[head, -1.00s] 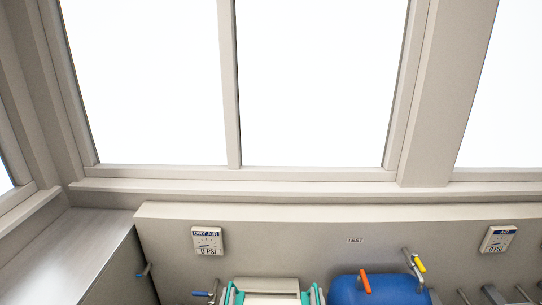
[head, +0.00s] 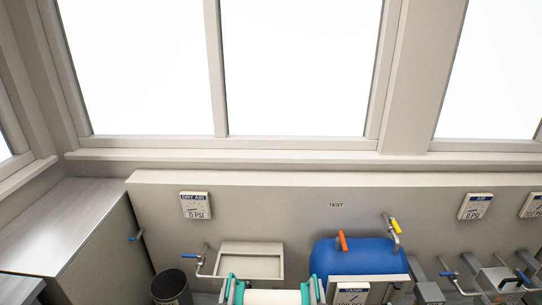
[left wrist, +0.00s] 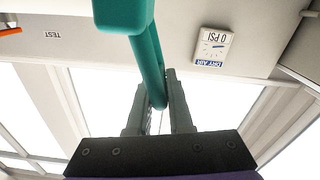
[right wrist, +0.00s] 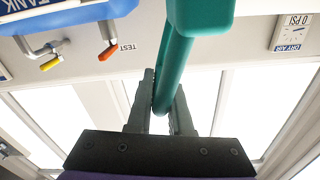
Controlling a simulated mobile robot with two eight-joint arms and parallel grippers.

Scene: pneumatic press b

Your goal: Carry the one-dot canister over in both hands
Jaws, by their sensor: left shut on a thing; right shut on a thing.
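The canister (head: 270,297) is a white body with teal handles at its left and right ends. It shows at the bottom edge of the head view, where its lower part is cut off. Its dot marking is not visible. My left gripper (left wrist: 158,102) is shut on one teal handle (left wrist: 149,55) in the left wrist view. My right gripper (right wrist: 164,103) is shut on the other teal handle (right wrist: 175,60) in the right wrist view. Both hands hold the canister between them.
A grey tray-like fixture (head: 251,248) is on the wall behind the canister. A blue tank (head: 355,256) with an orange-handled valve (head: 342,241) stands to the right. A black bin (head: 170,286) and a metal counter (head: 80,225) are left. Valves and pipes (head: 490,282) are far right.

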